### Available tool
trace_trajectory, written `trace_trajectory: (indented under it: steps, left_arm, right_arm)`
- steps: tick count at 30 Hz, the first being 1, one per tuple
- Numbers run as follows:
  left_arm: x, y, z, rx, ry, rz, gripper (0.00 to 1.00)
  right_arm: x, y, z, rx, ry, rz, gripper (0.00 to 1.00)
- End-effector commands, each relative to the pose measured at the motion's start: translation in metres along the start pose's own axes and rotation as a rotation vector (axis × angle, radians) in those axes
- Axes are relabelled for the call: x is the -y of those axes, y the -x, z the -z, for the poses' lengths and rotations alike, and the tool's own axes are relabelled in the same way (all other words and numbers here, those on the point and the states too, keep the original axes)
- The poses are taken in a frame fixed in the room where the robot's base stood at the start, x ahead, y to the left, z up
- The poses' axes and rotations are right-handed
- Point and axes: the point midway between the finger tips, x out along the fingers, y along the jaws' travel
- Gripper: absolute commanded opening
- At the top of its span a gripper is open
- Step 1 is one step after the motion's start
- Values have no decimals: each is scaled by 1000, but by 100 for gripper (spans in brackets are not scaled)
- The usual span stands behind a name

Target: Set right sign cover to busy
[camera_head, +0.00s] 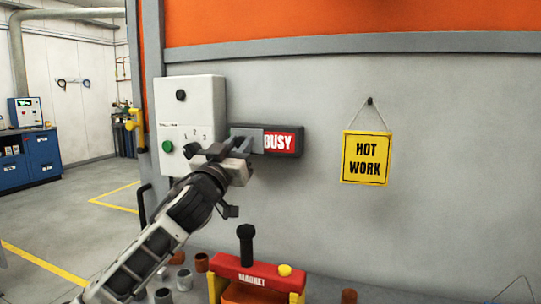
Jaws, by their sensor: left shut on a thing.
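A dark sign box (299,140) is mounted on the grey wall, to the right of a white control box. Its right part shows a red panel with the word BUSY (279,142). A grey sliding cover (250,139) sits over the left part of the sign and hides what is under it. My left gripper (239,148) is at the cover, with its fingers shut on it. The gripper partly hides the cover's lower left. My right gripper is not in view.
The white control box (190,100) with a black knob and a green button is close to my left gripper. A yellow HOT WORK sign (366,158) hangs at the right. A red magnet tool (258,279) and several small cylinders stand below. The wall between the signs is clear.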

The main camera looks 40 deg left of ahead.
Motion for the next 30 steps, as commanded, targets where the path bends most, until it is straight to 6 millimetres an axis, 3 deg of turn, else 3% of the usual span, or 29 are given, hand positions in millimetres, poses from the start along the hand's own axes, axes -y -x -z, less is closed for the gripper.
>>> trace_trajectory:
  steps: [3, 12, 13, 15, 25, 30]
  left_arm:
    - [12, 1, -3, 6, -2, 2, 0]
    - [15, 0, -2, 5, -1, 6, 0]
    - [14, 0, -2, 5, -1, 6, 29]
    - [14, -1, -1, 4, 0, 5, 48]
    - [12, 2, -1, 1, 1, 0, 48]
    - [12, 23, -4, 3, 1, -2, 48]
  right_arm:
    - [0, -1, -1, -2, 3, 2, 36]
    - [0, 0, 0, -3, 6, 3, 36]
    - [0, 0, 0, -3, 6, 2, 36]
    - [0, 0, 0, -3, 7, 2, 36]
    - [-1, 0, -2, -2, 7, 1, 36]
    - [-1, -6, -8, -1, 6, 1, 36]
